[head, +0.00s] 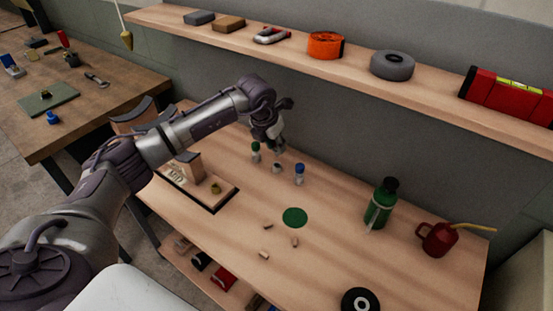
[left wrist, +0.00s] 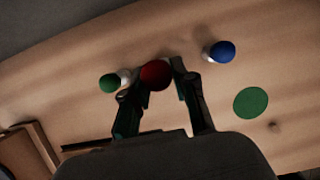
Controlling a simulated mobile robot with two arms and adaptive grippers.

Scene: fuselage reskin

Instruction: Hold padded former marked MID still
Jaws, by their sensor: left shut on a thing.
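Wooden formers with dark curved pads on top stand at the left end of the bench. One former (head: 187,163) is at the tray, and another (head: 128,120) is partly behind my left arm. Below the gripper, the bottle's pale lower part (head: 277,168) shows in the head view. My right gripper is not in view.
A green-capped bottle (head: 255,150) and a blue-capped bottle (head: 299,174) flank the gripper. A green disc (head: 295,217), small wooden pieces, a green flask (head: 380,206) and a red can (head: 438,239) are on the bench (head: 335,235). A loaded shelf (head: 290,48) runs above.

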